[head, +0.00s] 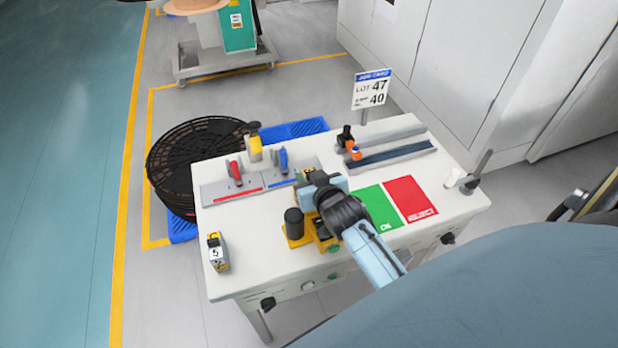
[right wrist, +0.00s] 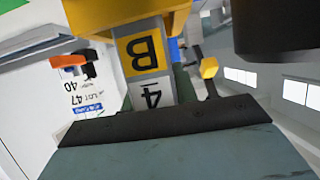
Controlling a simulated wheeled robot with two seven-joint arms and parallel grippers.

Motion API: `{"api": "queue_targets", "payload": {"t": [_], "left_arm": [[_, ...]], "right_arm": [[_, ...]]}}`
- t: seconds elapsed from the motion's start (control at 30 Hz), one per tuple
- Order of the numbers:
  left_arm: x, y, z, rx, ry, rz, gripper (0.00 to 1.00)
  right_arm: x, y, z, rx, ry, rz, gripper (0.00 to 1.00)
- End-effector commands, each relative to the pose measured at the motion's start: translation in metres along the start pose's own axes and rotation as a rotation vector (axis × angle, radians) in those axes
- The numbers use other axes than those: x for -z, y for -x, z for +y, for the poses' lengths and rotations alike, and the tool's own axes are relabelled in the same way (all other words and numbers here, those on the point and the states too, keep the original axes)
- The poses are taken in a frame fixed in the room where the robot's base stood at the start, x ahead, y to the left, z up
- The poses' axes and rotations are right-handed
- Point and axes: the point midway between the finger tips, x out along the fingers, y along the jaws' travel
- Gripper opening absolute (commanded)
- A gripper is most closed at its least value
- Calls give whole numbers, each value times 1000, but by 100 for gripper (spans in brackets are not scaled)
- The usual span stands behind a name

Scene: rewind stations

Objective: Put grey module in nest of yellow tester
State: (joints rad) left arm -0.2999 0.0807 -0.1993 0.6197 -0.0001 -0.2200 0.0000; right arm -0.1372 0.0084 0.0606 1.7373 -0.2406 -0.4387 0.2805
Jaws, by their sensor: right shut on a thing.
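My right gripper (head: 314,180) is over the middle of the white table, shut on a grey module. In the right wrist view the grey module (right wrist: 150,75) shows a yellow label with a B and a 4. In the head view only a small labelled part of it shows beside the jaws. The yellow tester (head: 297,241), with a black cylinder (head: 293,222), stands at the table's front, just below the gripper in the picture. My arm covers part of the tester, and I cannot see its nest clearly. My left gripper is not in view.
Another grey module (head: 217,252), labelled C 5, stands at the table's front left. A plate with a red clamp (head: 235,172) and a blue clamp (head: 283,160) lies behind. Green (head: 372,204) and red (head: 411,199) mats lie to the right. A job card (head: 371,89) stands behind.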

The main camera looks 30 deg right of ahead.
Motion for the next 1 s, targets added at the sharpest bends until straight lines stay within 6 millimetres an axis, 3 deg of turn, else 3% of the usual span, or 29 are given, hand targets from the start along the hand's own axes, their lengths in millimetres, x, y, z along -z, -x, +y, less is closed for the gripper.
{"api": "queue_targets", "payload": {"t": [0.37,0.4,0.53,0.87,1.0], "left_arm": [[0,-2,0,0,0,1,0],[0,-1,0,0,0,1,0],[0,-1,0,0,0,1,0],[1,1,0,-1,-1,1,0],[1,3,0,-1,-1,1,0]], "right_arm": [[-3,-2,0,0,0,3,2],[-2,-2,0,0,0,2,34],[-2,-1,0,0,0,2,51],[1,0,0,0,0,2,51],[0,16,0,0,0,0,51]]}}
